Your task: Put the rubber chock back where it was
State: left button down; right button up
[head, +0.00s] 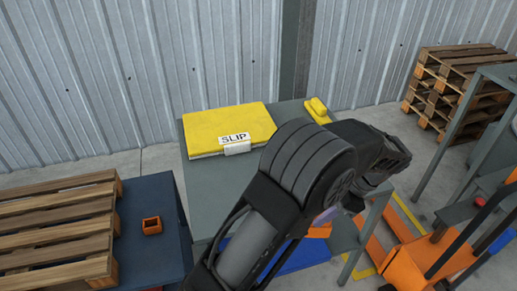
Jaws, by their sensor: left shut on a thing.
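My left arm rises from the bottom middle and bends over the right part of the grey-green table (212,180). My left gripper (335,220) is at its far end, low beside the table's right edge and mostly hidden by the arm. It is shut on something. A small purple thing (326,215) shows at the gripper, with an orange patch just under it. I cannot tell its full shape or whether it is the rubber chock. My right gripper is not in view.
A hollow orange block (152,226) sits on the dark blue surface beside a pallet (60,235). An orange pallet truck (418,258) stands at right.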

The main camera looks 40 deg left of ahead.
pick_arm(q)
jog(key=shift+s+a, duration=0.1)
jog(key=shift+a, duration=0.05)
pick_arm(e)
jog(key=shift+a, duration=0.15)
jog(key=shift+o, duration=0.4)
pick_arm(q)
jog(key=shift+a, duration=0.1)
pick_arm(e)
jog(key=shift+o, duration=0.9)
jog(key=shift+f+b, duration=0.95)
jog(key=shift+b, duration=0.05)
pick_arm(q)
jog(key=w+a+r+m+t, duration=0.2)
jog(key=w+a+r+m, duration=0.1)
jog(key=a, duration=0.5)
jog(key=w+a+r+m+t+b, duration=0.1)
jog(key=w+a+r+m+t, duration=0.1)
jog(key=a+m, duration=0.4)
jog(key=w+a+r+m+t, duration=0.2)
jog(key=w+a+r+m, duration=0.2)
jog(key=a, duration=0.7)
jog(key=shift+w+a+r+m+t, duration=0.2)
jog(key=shift+w+m+t, duration=0.1)
jog(key=shift+w+m, duration=0.4)
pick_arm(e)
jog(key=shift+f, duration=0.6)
pick_arm(q)
jog(key=shift+w+f, duration=0.1)
